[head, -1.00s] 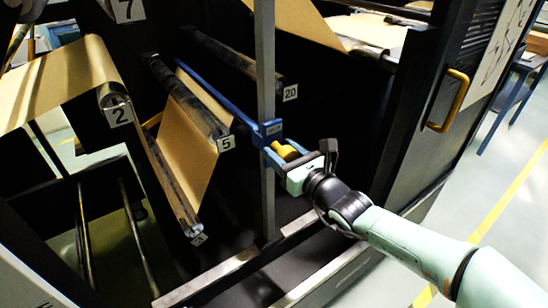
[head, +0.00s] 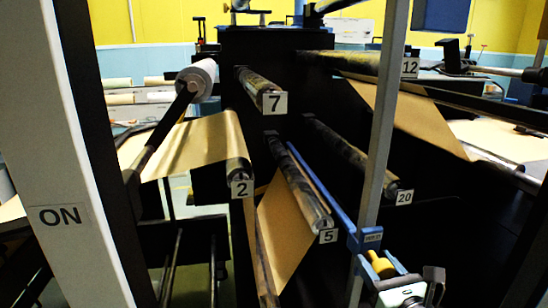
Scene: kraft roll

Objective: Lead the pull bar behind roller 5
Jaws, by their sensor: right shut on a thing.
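Roller 5 (head: 299,188) is a dark roller with a numbered end tag, in the middle of the head view. The blue pull bar (head: 322,189) runs alongside it, just to its right, between roller 5 and roller 20 (head: 352,158). The bar's near end has a blue block (head: 366,240) and a yellow grip (head: 380,264). My right gripper (head: 384,270) is shut on the yellow grip, at the bottom edge of the view. The brown paper (head: 286,232) hangs below and left of roller 5. Its join to the bar is hidden. My left gripper is out of view.
Roller 2 (head: 238,172) with paper over it is left of roller 5, and roller 7 (head: 260,92) is above. Roller 12 (head: 375,64) is at the upper right. A grey upright post (head: 379,130) stands close by the bar's near end.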

